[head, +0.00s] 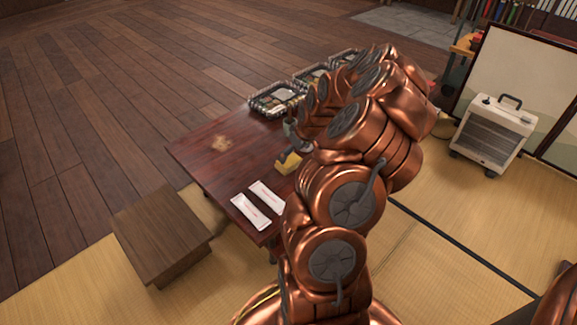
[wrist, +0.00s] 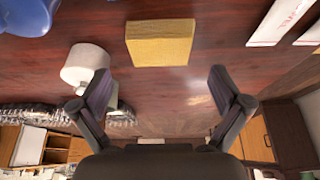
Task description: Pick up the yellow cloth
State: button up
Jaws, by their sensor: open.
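The yellow cloth (wrist: 160,43) is a flat, folded-looking block on the dark red wooden table, at the top middle of the wrist view. In the head view the cloth (head: 289,161) shows beside my copper arm, which hides part of the tabletop. My gripper (wrist: 160,92) is open and empty, its two dark fingers spread below the cloth in the wrist view. The cloth lies beyond the fingertips, roughly centred between them and apart from both.
A white rounded object (wrist: 86,64) stands close to the left finger, with a blue item (wrist: 28,14) beyond. White packets (head: 251,210) lie at the table's (head: 200,163) near edge. Food trays (head: 273,100) line the far side. A low wooden bench (head: 160,222) and a heater (head: 495,130) stand apart.

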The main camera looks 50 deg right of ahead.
aim_at(288, 159)
jog(key=shift+b+x, duration=1.45)
jog(key=shift+x, duration=1.65)
jog(key=shift+w+r, duration=0.1)
jog(key=shift+r, duration=0.05)
jog(key=c, duration=0.7)
jog(key=shift+r, duration=0.1)
jog(key=shift+c, duration=0.2)
notch_tip(288, 159, up, 10)
jog(key=p, duration=0.3)
jog(key=shift+p, duration=0.4)
